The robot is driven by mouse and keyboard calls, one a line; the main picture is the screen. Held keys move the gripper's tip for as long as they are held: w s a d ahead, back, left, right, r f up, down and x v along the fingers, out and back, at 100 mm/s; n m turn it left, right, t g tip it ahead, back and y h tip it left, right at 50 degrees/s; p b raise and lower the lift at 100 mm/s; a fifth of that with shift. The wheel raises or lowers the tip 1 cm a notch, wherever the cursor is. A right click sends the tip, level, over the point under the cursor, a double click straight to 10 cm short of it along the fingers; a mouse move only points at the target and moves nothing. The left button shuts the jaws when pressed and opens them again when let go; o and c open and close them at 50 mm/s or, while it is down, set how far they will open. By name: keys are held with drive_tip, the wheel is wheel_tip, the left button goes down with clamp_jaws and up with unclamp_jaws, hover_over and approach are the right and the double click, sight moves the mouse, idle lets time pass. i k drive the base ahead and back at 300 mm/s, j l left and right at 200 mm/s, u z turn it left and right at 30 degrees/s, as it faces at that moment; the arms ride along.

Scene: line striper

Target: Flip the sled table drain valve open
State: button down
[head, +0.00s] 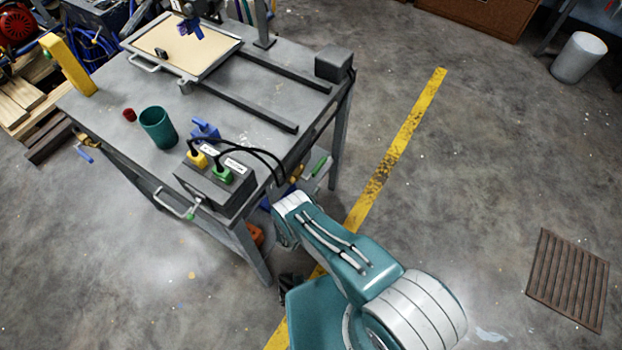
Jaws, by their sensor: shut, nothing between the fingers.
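The grey metal table (235,105) stands at the upper left. A brass valve with a green lever (318,167) is at its right side, close to my arm's elbow. A brass fitting with a blue lever (84,154) hangs at its left edge. I cannot tell from this view which one is the sled table drain valve. A flat sled tray with a beige board (187,47) sits at the table's far end. My gripper (290,286) shows only as a small dark part beside my teal arm, below the table's near corner. It is shut and empty, apart from both levers.
A grey box with yellow and green plugs and black cables (215,188) is at the table's near corner. A teal cup (158,127) and two dark rails (240,102) are on top. Open floor lies right, with a yellow line (405,130) and floor grate (568,279).

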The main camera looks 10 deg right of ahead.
sight(324, 161)
drive_tip(key=k, duration=1)
